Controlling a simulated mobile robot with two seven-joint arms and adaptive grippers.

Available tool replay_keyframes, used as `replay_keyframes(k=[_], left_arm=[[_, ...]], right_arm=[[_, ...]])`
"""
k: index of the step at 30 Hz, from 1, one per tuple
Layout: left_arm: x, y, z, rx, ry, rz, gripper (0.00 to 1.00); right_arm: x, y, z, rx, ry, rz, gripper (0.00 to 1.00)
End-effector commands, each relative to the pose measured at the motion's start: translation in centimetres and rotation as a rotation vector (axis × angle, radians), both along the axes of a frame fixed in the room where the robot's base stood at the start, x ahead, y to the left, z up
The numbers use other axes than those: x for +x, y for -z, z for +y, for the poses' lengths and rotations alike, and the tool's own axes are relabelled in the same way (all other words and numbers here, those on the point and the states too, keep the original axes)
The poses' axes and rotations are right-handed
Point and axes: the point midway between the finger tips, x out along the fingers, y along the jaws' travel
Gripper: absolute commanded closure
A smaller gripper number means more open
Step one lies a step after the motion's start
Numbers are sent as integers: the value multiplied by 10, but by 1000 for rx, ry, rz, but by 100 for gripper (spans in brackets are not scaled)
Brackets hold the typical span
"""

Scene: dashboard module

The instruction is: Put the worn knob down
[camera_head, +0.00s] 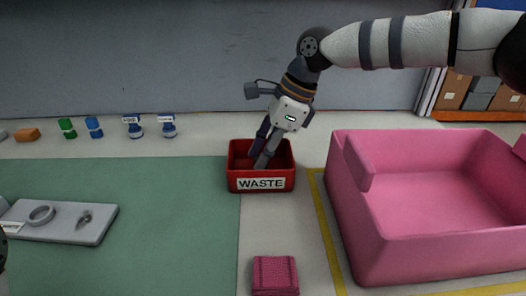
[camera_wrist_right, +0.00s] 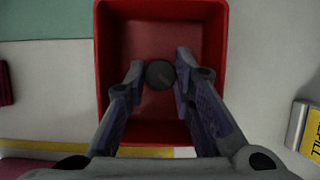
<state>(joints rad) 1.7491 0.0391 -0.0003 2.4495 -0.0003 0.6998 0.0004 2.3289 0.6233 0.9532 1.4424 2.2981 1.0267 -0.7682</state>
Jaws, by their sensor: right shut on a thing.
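The worn knob (camera_wrist_right: 160,74) is a dark round piece between the fingertips of my right gripper (camera_wrist_right: 160,70) in the wrist view. The right gripper is shut on it. The red waste bin (camera_wrist_right: 102,60) lies around and below the knob in that view. In the head view my right gripper (camera_head: 262,160) points down into the red bin (camera_head: 234,184), labelled WASTE, with its fingertips inside the rim. The knob is hidden there by the fingers and bin. My left gripper does not show clearly.
A large pink crate (camera_head: 440,245) stands right of the bin. A folded pink cloth (camera_head: 275,274) lies in front. A grey tray (camera_head: 75,234) with a ring and small part is on the green mat (camera_head: 170,240). Small bottles (camera_head: 133,126) line the back.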

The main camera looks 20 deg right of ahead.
Motion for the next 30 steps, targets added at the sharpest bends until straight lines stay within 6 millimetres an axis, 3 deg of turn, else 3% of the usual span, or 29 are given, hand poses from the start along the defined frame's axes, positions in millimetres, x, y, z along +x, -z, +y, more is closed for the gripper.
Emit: replay_keyframes(k=[5, 6, 9, 19, 30], left_arm=[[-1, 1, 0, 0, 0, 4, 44], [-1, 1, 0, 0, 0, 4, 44], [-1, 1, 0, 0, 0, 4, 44], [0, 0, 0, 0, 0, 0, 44], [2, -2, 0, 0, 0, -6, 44]], right_arm=[[0, 7, 0, 1, 0, 3, 100], [0, 7, 0, 1, 0, 3, 75], [0, 7, 0, 1, 0, 2, 57], [0, 0, 0, -1, 0, -2, 57], [-9, -86, -34, 2, 3, -3, 57]])
